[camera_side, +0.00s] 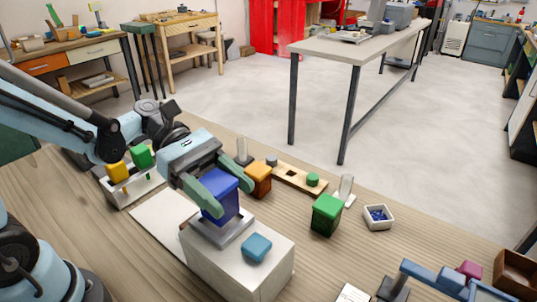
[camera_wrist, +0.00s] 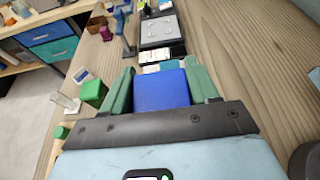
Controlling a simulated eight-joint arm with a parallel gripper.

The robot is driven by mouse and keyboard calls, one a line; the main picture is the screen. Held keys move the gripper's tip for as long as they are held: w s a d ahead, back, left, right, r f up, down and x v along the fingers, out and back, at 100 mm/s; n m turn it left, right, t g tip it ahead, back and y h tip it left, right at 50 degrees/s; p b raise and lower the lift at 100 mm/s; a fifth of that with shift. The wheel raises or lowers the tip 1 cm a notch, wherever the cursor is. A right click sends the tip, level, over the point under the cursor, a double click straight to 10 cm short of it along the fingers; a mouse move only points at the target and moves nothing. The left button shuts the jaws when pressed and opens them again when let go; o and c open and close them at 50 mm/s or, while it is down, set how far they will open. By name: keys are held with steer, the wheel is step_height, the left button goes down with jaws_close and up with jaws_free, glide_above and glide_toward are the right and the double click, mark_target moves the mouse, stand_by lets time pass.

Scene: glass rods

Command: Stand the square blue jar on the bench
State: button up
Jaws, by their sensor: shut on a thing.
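The square blue jar (camera_side: 222,200) is upright between the green fingers of my gripper (camera_side: 219,194). The jar is over a grey metal plate (camera_side: 228,236) on top of a white box (camera_side: 235,265); I cannot tell whether its base touches the plate. In the wrist view the jar (camera_wrist: 162,90) fills the gap between the two fingers (camera_wrist: 162,76), which press on its sides. The jar's lower part is hidden in that view. The wooden bench (camera_side: 345,250) lies around the box.
A lighter blue block (camera_side: 257,248) lies on the box's front. A green jar (camera_side: 326,215), an orange jar (camera_side: 260,181) and a white dish (camera_side: 379,217) of blue pieces stand beyond. A rack (camera_side: 130,187) is at left. Bench between the box and the green jar is bare.

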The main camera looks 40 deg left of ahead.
steer(key=shift+f, duration=1.1)
steer(key=shift+f, duration=0.15)
steer(key=o, duration=1.2)
steer(key=shift+v, duration=3.75)
